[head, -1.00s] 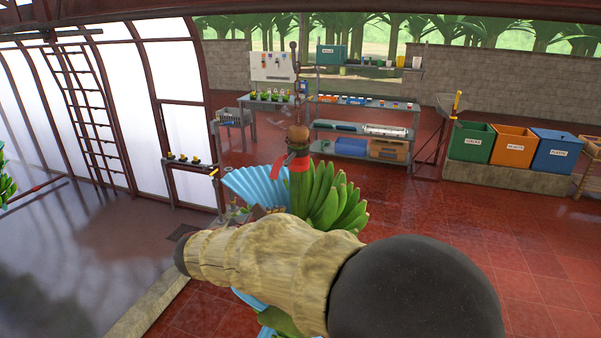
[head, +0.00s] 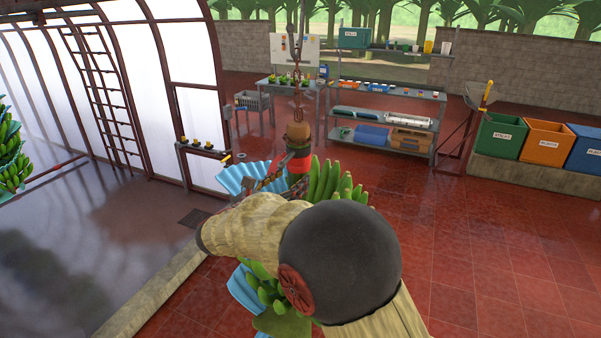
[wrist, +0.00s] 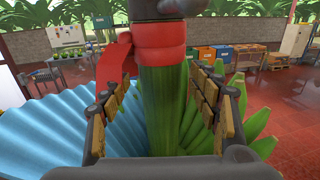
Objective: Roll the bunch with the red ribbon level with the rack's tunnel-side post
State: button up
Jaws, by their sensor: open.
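The bunch of green bananas (head: 337,182) hangs from a chain at the middle of the head view, partly hidden by my arm. A red ribbon (head: 298,166) is tied around its stem top; the ribbon also shows large in the wrist view (wrist: 162,45). Blue pleated sheeting (head: 243,178) hangs beside the fruit. In the wrist view my gripper (wrist: 163,105) is open, with padded fingers on both sides of the green stem (wrist: 166,100), just below the ribbon. Contact with the stem is not clear. The shelf rack (head: 385,118) stands behind, its left post (head: 327,105) toward the tunnel.
The translucent tunnel wall (head: 60,85) with a ladder is at left. Another blue-wrapped bunch (head: 14,160) hangs at the left edge. Green, orange and blue bins (head: 548,142) stand at right. The red tiled floor (head: 470,235) is open at right.

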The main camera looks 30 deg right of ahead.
jog(key=x, duration=0.5)
jog(key=shift+s+f, duration=0.1)
jog(key=c, duration=1.5)
grip_shut()
